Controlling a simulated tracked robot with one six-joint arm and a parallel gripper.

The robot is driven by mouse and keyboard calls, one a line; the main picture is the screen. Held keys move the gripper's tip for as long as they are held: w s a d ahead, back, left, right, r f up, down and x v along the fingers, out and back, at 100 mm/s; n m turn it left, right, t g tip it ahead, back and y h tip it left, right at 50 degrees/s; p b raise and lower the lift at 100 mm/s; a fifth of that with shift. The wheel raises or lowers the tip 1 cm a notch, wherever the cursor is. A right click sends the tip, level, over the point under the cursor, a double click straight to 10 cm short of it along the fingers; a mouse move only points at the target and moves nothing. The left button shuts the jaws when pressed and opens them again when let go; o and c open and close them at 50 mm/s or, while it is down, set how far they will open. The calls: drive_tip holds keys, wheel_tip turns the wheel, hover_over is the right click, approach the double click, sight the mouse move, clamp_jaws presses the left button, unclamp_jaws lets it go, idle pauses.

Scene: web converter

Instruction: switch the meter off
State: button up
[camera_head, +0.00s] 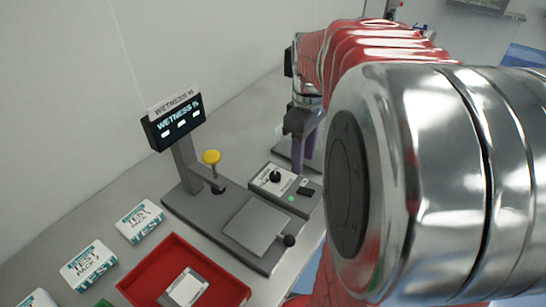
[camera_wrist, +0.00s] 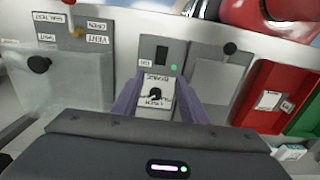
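The wetness meter's display (camera_head: 178,122) stands on a post on the bench in the head view; its screen is lit with a few white marks. A grey control box (camera_head: 308,205) with a black knob (camera_head: 275,176), a green light and a dark panel sits right of the post. In the wrist view the knob (camera_wrist: 155,95) is on a white labelled plate (camera_wrist: 154,84), with the lit green light (camera_wrist: 174,68) above it. My gripper (camera_head: 304,146) has purple fingers, held apart on either side of the plate in the wrist view (camera_wrist: 160,92). Contact with the knob cannot be seen.
A yellow-topped plunger (camera_head: 212,157) and a flat grey plate (camera_head: 257,226) with a black ball handle are on the meter base. A red tray (camera_head: 225,283) and several test packs (camera_head: 139,220) lie nearer. My arm covers the head view's right side.

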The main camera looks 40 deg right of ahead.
sight(300, 189)
wheel_tip(300, 189, down, 10)
drive_tip(key=shift+r, duration=0.15)
idle(0.3)
drive_tip(key=shift+c, duration=0.6)
clamp_jaws()
